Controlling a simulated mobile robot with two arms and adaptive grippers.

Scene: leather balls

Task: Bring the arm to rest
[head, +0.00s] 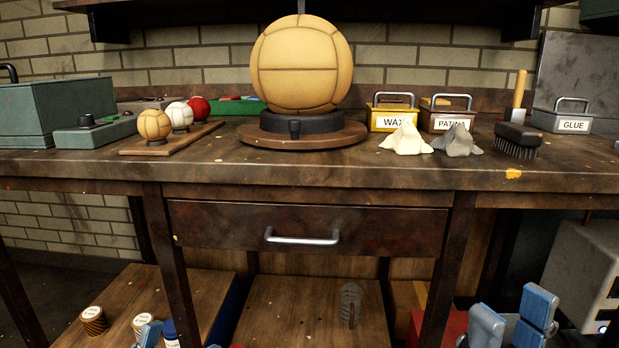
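My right gripper (511,306) shows at the bottom right, low in front of the workbench. Its two blue-padded fingers stand apart with nothing visible between them, so it is open and empty. The rest of the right arm is cut off by the lower edge. A small light-blue piece at the bottom left looks like a fingertip of my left gripper (150,333). Too little of it shows to tell its state. A large tan leather ball (301,64) sits on a dark round stand (303,134) on the bench, well away from both grippers.
The wooden workbench (340,177) has a closed drawer (215,222) with a metal handle (302,237). Small balls stand on a board (195,138) at left. A wax box (394,117), patina box (447,118), brush (517,139) and glue box (563,121) stand right. Lower shelves hold tins.

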